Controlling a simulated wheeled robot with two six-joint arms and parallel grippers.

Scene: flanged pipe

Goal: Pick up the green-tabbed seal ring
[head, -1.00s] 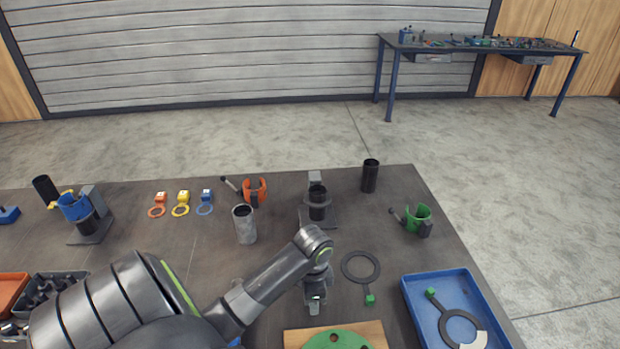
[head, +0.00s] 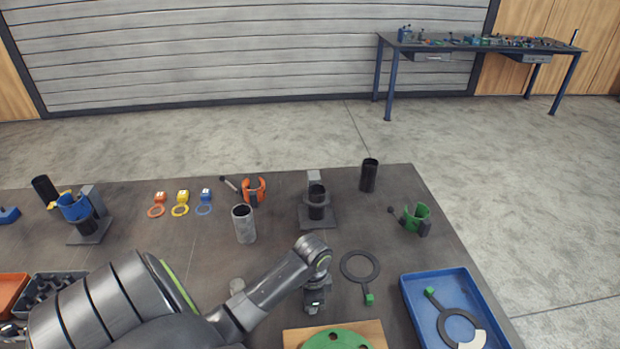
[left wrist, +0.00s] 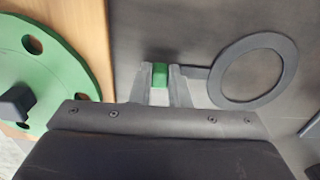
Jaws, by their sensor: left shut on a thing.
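In the left wrist view my left gripper (left wrist: 162,78) is shut on a small green tab (left wrist: 160,74). The tab's flat dark seal ring (left wrist: 220,86) extends to the right over the grey table. In the head view my left gripper (head: 314,303) points down near the front middle, its fingertips hard to make out. A dark green-tabbed ring (head: 345,271) lies to its right on the table, tab toward me. I cannot tell whether both views show the same ring. My right gripper is not in view.
A green disc with holes (head: 336,341) sits on a wooden board (head: 294,340) in front. A blue tray (head: 412,300) at the right holds another green-tabbed ring (head: 444,322). A grey cylinder (head: 244,226), a black stand (head: 317,216) and a green clamp (head: 414,219) stand farther back.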

